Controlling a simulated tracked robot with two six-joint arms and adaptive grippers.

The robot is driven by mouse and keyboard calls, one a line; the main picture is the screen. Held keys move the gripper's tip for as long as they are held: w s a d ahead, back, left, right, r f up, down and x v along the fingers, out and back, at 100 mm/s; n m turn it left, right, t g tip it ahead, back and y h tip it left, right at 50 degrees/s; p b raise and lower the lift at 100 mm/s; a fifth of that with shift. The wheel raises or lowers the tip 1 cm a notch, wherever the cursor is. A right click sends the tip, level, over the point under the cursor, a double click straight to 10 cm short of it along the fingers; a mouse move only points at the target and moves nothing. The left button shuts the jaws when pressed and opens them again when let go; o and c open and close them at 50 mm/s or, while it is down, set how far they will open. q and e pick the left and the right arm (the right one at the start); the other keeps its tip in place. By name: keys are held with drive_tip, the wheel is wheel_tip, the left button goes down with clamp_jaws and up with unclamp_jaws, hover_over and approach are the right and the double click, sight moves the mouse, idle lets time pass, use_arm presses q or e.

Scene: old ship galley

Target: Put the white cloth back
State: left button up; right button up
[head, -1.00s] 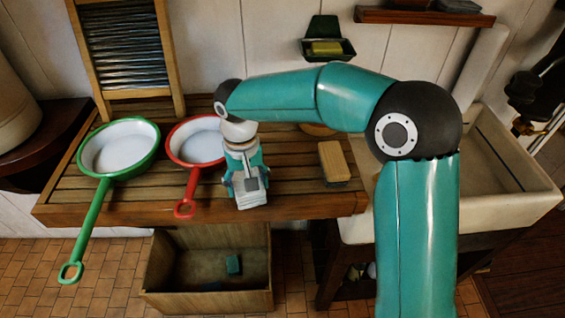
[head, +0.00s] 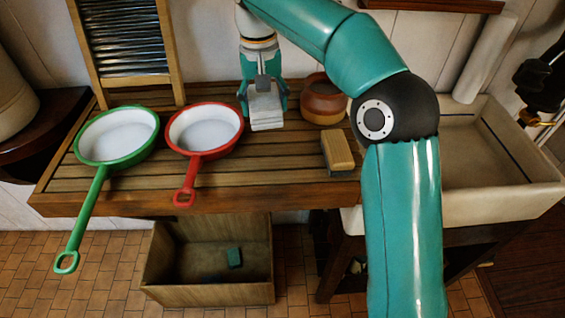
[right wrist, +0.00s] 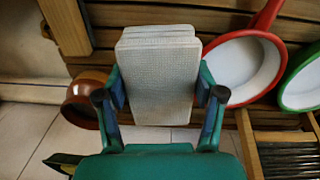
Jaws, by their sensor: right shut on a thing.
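The white cloth (head: 267,112) is a folded, layered pad between the fingers of my right gripper (head: 264,100). The right wrist view shows the cloth (right wrist: 158,70) pinched at both sides by the gripper (right wrist: 160,98), which is shut on it. In the head view the gripper points down over the back part of the slatted wooden board (head: 270,187), between the red pan and the brown pot. I cannot tell for sure whether the cloth touches the board. My left gripper is not in view.
A red pan (head: 203,130) and a green pan (head: 117,135) lie left. A brown pot (head: 323,105) and a wooden block brush (head: 339,152) are right. A sink (head: 480,155) adjoins the board. A washboard (head: 128,45) stands behind; an open crate (head: 208,293) is below.

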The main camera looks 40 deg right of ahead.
drive_tip(key=s+d+r+m, duration=0.1)
drive_tip(key=s+d+r, duration=0.15)
drive_tip(key=r, duration=0.25)
drive_tip(key=b, duration=0.5)
approach(284, 161)
drive_tip(key=shift+d+f+b, duration=0.3)
drive_tip(key=shift+f+b, duration=0.45)
drive_tip(key=shift+b, duration=0.5)
drive_tip(key=shift+f, duration=2.3)
drive_tip(key=shift+f+b, duration=0.15)
drive_tip(key=shift+b, duration=0.2)
drive_tip(key=o, duration=1.1)
